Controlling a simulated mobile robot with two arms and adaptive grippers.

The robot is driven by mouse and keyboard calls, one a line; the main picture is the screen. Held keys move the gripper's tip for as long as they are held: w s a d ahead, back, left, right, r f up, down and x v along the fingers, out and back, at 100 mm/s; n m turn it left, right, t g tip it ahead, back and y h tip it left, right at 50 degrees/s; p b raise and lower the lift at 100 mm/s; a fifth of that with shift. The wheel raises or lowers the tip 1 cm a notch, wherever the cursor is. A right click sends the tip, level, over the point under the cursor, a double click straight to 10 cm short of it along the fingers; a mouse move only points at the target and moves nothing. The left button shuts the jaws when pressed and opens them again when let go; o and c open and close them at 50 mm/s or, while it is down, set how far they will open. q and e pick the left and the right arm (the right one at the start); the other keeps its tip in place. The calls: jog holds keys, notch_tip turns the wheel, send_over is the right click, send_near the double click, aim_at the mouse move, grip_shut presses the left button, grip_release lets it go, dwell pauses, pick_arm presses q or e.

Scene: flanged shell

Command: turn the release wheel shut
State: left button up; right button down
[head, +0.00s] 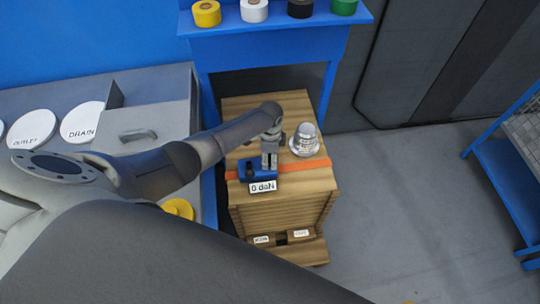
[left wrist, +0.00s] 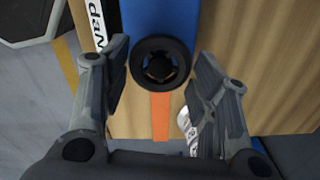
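The release wheel is a round black ring (left wrist: 161,63) on the blue strap device (left wrist: 160,15) in the left wrist view. In the head view the blue device (head: 258,172) lies on the wooden crate, with a label reading "0 daN". My left gripper (head: 269,158) is over this device in the head view. In the left wrist view the left gripper (left wrist: 160,60) is open, one finger on each side of the wheel, with gaps on both sides. I cannot tell its height above the wheel. My right gripper is not in view.
The orange strap (head: 305,165) crosses the wooden crate (head: 280,213). A silver flanged shell (head: 305,140) stands on top, close to the left gripper. A blue shelf (head: 275,25) with tape rolls is behind. A grey bench (head: 160,115) is left; open floor (head: 400,210) is right.

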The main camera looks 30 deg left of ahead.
aim_at(270, 158)
pick_arm(q)
jog(key=shift+o, duration=1.4)
notch_tip(270, 158, up, 12)
